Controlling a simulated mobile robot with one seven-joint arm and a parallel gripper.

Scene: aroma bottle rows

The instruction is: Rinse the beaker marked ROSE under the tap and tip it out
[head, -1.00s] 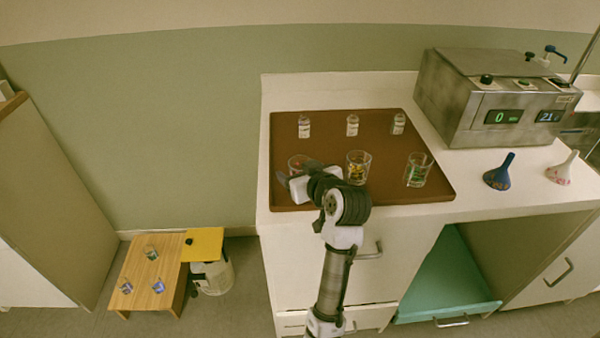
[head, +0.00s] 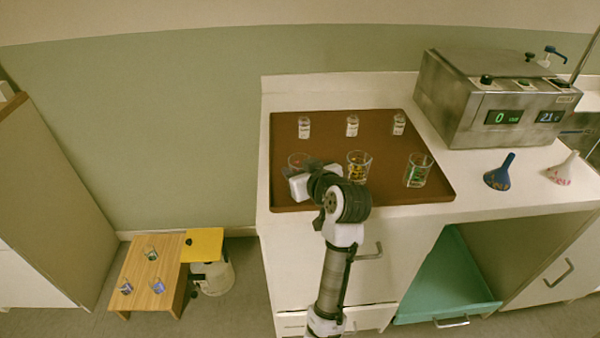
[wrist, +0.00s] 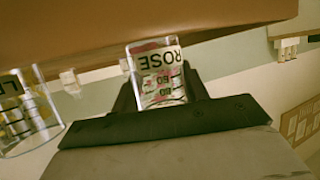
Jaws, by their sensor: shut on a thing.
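The beaker marked ROSE (wrist: 158,72) is between my gripper's fingers in the wrist view, its label facing the camera. In the head view the same glass beaker (head: 298,160) shows only in part, at the left of the brown tray (head: 430,190), behind my gripper. My gripper (head: 300,182) is shut on it. Whether the beaker's base touches the tray is hidden. The tap (head: 556,52), a blue-handled one, stands at the far right behind the metal machine.
Two more beakers stand on the tray, one with yellow marks (head: 358,167) and one with green (head: 418,170). Several small bottles (head: 352,125) line the back.

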